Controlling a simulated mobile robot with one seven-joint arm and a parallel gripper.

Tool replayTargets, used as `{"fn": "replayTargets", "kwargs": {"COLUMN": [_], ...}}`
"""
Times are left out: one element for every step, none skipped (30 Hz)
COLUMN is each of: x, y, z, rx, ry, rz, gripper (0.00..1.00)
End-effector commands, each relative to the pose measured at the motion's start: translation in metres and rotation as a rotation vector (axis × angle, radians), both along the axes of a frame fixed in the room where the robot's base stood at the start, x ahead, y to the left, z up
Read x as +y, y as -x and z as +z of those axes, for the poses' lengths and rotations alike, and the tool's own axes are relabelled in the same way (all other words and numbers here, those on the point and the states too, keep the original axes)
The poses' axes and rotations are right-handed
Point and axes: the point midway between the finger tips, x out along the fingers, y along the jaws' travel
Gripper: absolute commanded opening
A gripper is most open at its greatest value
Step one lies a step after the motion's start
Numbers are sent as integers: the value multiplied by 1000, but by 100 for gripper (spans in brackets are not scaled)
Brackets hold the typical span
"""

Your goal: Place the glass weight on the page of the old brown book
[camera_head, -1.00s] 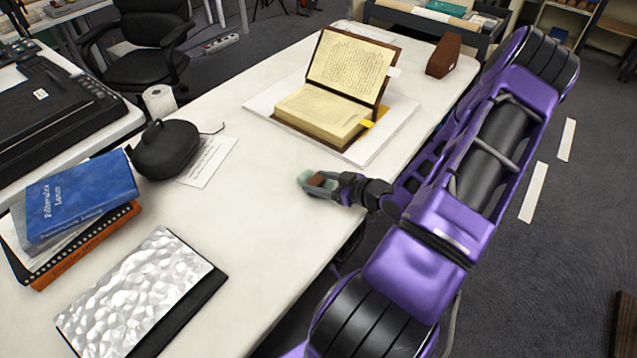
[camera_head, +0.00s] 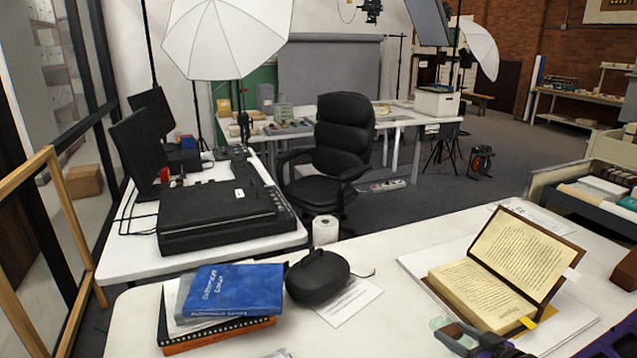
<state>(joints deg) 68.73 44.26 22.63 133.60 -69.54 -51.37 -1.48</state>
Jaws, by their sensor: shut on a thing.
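The old brown book (camera_head: 526,250) lies open on a white board (camera_head: 425,262) at the right of the table, its far side propped up with a written page. Its near page (camera_head: 478,292) lies flatter, with a yellow tab at its edge. My gripper (camera_head: 452,337) is at the bottom edge of the view, just in front of the book's near-left side. It is shut on the pale green glass weight (camera_head: 439,323), whose tip shows past the fingers. The weight is not over the page in this view. Its lower part is hidden by the fingers.
A black pouch (camera_head: 317,276) on a paper sheet and stacked books (camera_head: 232,290) stand left on the white table (camera_head: 400,320). A brown block (camera_head: 625,272) is at the right edge. The table between pouch and board is clear.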

Motion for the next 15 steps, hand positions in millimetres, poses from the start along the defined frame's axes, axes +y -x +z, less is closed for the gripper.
{"fn": "replayTargets", "kwargs": {"x": [13,19,27,34,41,50,57,63,73,80,87,97,104,112,121], "y": [-12,-18,-27,-34,-41,-48,-54,-59,-65,-69,-73,-78,-81,-84,-87], "z": [5,7,10,12,14,16,18,20,21,22,24,25,26,27,28], "rx": [-3,-3,-2,-3,-4,-3,-4,-3,-2,-2,-2,-2,-3,-3,-2], "ry": [2,2,0,1,2,1,2,1,1,2,1,1,1,3,1], "rz": [-1,-9,-23,-34,-44,-59,-70,-83,-97,-107,-121,-136,-149,-160,-177], "gripper": [0,0,0,0,0,0,0,0,0,0,0,0,0,0,0]}}
